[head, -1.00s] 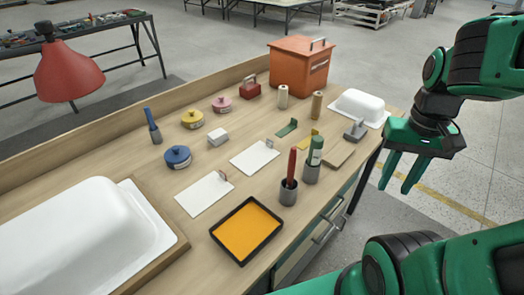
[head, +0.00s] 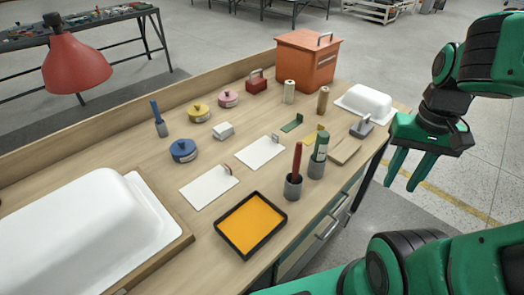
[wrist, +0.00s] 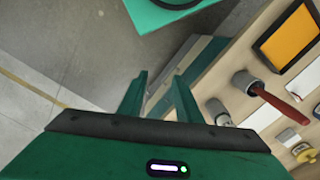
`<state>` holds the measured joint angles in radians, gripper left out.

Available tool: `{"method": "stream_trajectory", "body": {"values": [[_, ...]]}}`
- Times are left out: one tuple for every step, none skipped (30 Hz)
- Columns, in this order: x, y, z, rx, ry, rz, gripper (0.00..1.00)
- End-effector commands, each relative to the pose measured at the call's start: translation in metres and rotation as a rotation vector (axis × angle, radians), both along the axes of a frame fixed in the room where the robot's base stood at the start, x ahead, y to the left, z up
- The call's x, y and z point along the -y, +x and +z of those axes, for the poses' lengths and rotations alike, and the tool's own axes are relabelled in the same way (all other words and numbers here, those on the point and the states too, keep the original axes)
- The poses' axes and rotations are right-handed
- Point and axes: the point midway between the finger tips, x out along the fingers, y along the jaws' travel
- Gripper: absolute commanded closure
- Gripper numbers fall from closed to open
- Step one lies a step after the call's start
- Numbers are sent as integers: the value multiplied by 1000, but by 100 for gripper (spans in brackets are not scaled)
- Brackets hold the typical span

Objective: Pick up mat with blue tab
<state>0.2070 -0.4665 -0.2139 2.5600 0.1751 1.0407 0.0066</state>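Two flat white mats lie on the bench in the head view. The nearer mat (head: 209,187) has a small reddish tab standing at its far right corner. The farther mat (head: 260,153) has a small greyish tab at its far right corner; I cannot tell whether that tab is blue. My gripper (head: 400,184) hangs to the right of the bench, past its front edge, well apart from both mats. It is open and empty, with its two fingers apart, as the wrist view (wrist: 160,80) also shows.
An orange tray (head: 251,224) and cups holding a red tool (head: 296,165) and a green tool (head: 319,150) stand along the front edge. White shells (head: 90,230) (head: 364,103) sit at both ends. An orange box (head: 305,62) stands behind. Floor below my gripper is clear.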

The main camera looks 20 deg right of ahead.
Motion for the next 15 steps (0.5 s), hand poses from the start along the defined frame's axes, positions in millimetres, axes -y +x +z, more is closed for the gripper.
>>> {"method": "stream_trajectory", "body": {"values": [[0, 0, 0, 0, 0, 0, 69], [0, 0, 0, 0, 0, 0, 69], [0, 0, 0, 0, 0, 0, 73], [0, 1, 0, 1, 0, 2, 73], [0, -7, 4, 10, -1, 7, 73], [0, -7, 6, 19, -4, 15, 73], [1, -3, 7, 23, -9, 27, 73], [1, 3, 8, 27, -13, 43, 73], [2, 14, 10, 37, -22, 73, 73], [2, 24, 10, 43, -28, 99, 73], [3, 36, 12, 53, -36, 129, 73], [2, 52, 13, 66, -45, 178, 73], [2, 66, 14, 79, -53, 215, 73], [0, 81, 15, 91, -59, 257, 73], [-2, 100, 16, 110, -67, 311, 73]]}}
